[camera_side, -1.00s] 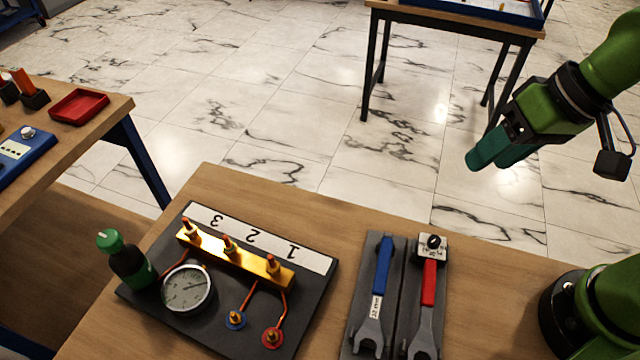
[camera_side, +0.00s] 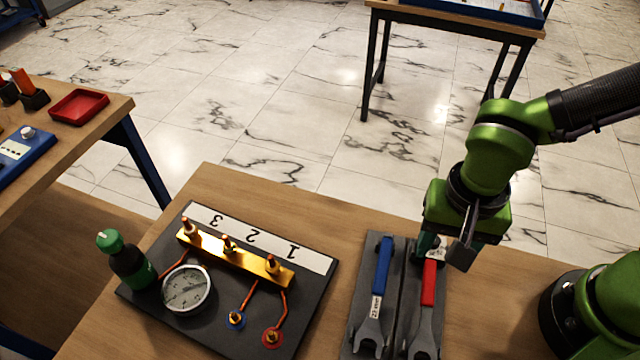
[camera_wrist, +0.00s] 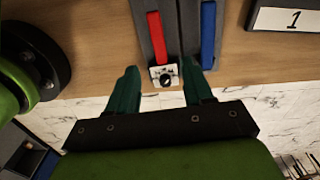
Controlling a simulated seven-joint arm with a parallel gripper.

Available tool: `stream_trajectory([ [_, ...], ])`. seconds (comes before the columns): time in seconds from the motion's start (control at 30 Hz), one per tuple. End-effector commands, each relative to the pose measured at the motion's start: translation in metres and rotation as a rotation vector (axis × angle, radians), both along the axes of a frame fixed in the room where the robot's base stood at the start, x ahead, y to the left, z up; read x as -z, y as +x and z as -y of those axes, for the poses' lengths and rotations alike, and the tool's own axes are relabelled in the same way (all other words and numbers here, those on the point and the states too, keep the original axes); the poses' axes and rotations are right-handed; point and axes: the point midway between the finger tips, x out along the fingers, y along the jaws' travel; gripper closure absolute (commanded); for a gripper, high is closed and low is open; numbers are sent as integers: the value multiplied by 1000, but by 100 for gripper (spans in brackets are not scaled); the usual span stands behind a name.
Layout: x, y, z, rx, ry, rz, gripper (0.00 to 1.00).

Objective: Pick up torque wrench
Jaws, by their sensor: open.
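The torque wrench with a red handle (camera_side: 429,283) lies in the right slot of a dark grey holder (camera_side: 399,262). Its white dial head is mostly hidden by my gripper in the side view, but the dial (camera_wrist: 165,77) shows in the wrist view. A blue-handled wrench (camera_side: 383,266) lies to its left in the side view. My gripper (camera_wrist: 165,80) is open and points down over the dial end. In the wrist view its two green fingers stand on either side of the dial, with gaps between. Whether they are at its height I cannot tell.
A black gauge board (camera_side: 217,317) carries a brass manifold (camera_side: 235,255) and a round gauge (camera_side: 187,289), left of the holder. A green-capped bottle (camera_side: 127,260) stands at its left edge. Bare wood lies between board and holder.

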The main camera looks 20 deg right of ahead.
Motion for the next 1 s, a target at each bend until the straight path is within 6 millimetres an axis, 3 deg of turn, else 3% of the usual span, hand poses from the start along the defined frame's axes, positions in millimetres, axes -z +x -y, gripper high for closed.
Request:
stream_trajectory([
  [0.1,18,0,0,0,-3,-3,49],
  [0.37,38,0,2,-1,-3,-3,49],
  [0.6,72,1,3,-1,-2,-2,49],
  [0.9,77,1,3,0,1,1,49],
  [1.0,77,1,3,-1,1,1,63],
])
